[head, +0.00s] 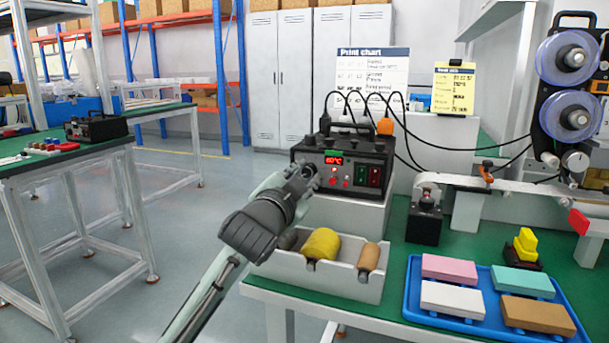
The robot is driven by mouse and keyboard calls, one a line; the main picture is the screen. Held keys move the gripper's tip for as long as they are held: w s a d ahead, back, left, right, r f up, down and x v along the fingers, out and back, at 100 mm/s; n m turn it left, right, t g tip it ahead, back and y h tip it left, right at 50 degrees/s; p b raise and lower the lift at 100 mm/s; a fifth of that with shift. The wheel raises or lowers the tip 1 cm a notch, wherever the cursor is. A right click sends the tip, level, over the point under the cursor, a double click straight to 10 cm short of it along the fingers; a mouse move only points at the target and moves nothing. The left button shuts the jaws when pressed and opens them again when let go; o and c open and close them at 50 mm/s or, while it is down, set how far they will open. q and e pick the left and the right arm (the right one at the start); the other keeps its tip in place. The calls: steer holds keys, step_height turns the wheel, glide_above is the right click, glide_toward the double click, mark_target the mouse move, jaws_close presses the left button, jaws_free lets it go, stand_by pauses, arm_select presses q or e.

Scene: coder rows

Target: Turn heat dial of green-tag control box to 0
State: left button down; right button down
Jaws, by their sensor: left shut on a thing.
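The control box (343,164) is black, with a green tag (334,153) on its top front edge. It stands on a pale block at the back of the green-topped bench. Its front has a small red lit display (334,160), red buttons, and green and red switches at the right. My left gripper (309,173) reaches in from the lower left to the left part of the front panel. It is shut on what appears to be the heat dial, which its fingers hide. The dial's setting cannot be read. My right gripper is not in view.
Black cables rise behind the box. A white bin (338,281) with yellow and tan rolls sits in front below it. A blue tray (480,322) of coloured blocks lies at the right. A second black box (96,128) stands on the left table.

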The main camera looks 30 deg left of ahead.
arm_select(q)
steer(key=c, duration=1.3)
jaws_free()
steer(key=shift+r, duration=0.1)
step_height(320, 180, up, 10)
steer(key=shift+f, duration=0.1)
